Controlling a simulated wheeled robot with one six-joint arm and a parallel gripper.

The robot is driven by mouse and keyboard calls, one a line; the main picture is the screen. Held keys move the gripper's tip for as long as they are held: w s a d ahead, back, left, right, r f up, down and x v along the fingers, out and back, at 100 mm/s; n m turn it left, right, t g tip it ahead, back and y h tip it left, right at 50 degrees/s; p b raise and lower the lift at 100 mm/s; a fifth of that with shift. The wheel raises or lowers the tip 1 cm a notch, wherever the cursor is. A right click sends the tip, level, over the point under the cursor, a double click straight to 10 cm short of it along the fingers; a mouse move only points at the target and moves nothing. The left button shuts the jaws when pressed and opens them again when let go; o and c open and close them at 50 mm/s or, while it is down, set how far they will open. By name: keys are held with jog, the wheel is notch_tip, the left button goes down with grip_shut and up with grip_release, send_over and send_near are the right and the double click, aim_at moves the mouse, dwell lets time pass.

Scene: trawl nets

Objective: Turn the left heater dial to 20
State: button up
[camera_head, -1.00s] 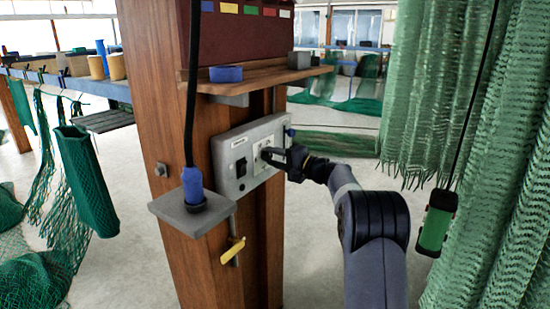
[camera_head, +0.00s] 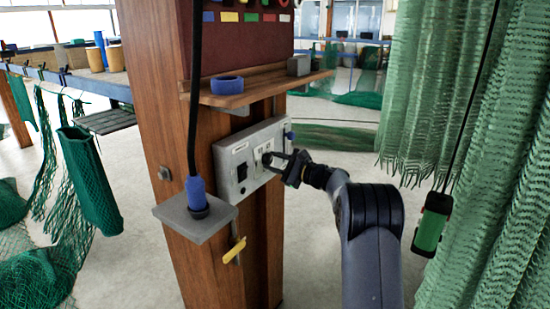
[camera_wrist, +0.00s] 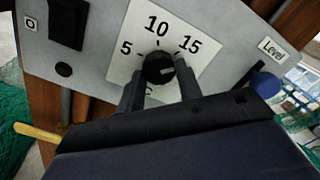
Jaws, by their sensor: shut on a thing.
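A grey heater panel (camera_head: 228,157) is fixed to the wooden post. Its black round dial (camera_wrist: 158,68) sits on a white plate (camera_wrist: 118,67) marked 5, 10 and 15 in the wrist view. The lower part of the scale is hidden by my fingers. A light mark on the dial's face lies toward its right side; the exact reading cannot be told. My gripper (camera_wrist: 160,80) has one finger on each side of the dial and is shut on it. In the head view my gripper (camera_head: 271,160) meets the panel from the right.
A black switch (camera_wrist: 68,22) is left of the dial, and a blue knob (camera_wrist: 265,84) is on the right by the "Level" label. A shelf (camera_head: 260,92) juts out above the panel. A grey ledge (camera_head: 180,216) with a blue plug (camera_head: 195,192) is below left. Green netting (camera_head: 430,90) hangs right.

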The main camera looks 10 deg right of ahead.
jog(key=m+p, duration=0.3)
jog(key=m, duration=0.2)
jog(key=shift+s+m+p, duration=0.1)
jog(key=shift+m+p, duration=1.05)
jog(key=shift+m, duration=0.65)
jog(key=shift+f, duration=0.15)
jog(key=o, duration=1)
jog(key=shift+c, duration=0.2)
jog(key=b+v, duration=0.2)
jog(key=v, duration=0.8)
jog(key=shift+s+d, duration=0.2)
jog(key=shift+s, duration=0.05)
